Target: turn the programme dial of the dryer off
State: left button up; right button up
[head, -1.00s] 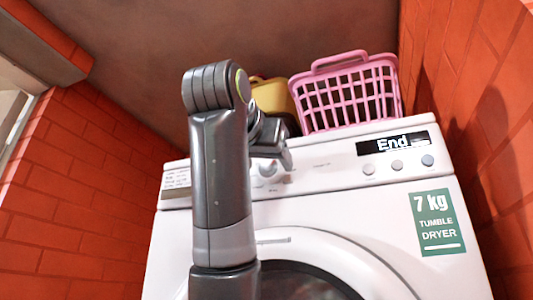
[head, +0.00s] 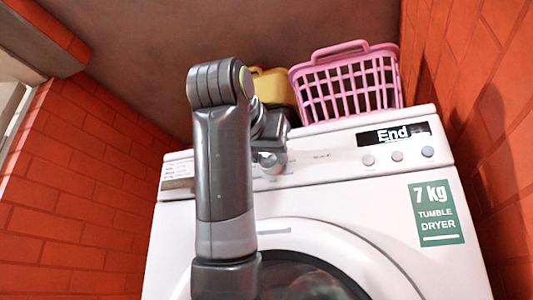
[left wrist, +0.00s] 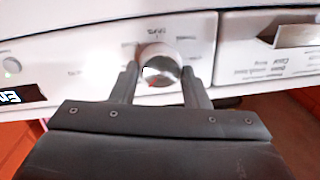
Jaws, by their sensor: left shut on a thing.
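The white tumble dryer (head: 320,205) stands ahead, its control panel along the top front. Its programme dial (left wrist: 160,68) is a round silver knob with a small red mark, seen in the left wrist view. My left gripper (left wrist: 160,84) is shut on the dial, with one finger on each side of it. In the head view my left gripper (head: 270,160) is at the panel and mostly covers the dial. The display (head: 393,135) reads "End". My right gripper is not in view.
A pink basket (head: 347,85) and a yellow container (head: 272,87) stand on top of the dryer. Several round buttons (head: 398,156) sit below the display. Brick walls flank the dryer on both sides.

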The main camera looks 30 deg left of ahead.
pick_arm(q)
jog(key=shift+n, duration=0.3)
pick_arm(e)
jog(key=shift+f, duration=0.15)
pick_arm(q)
jog(key=shift+n+b, duration=0.35)
jog(key=shift+n, duration=0.35)
jog(key=shift+a+n+b, duration=0.1)
jog(key=shift+n+b, duration=0.25)
jog(key=shift+n, duration=0.85)
jog(key=shift+a+n+b, duration=0.1)
jog(key=shift+n+b, duration=0.3)
jog(key=shift+n, duration=1.7)
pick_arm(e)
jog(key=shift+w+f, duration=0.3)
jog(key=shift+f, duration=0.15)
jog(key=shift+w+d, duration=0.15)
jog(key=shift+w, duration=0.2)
pick_arm(q)
jog(key=o, duration=1)
jog(key=shift+c, duration=0.2)
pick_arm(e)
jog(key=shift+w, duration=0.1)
pick_arm(q)
jog(key=shift+s, duration=0.1)
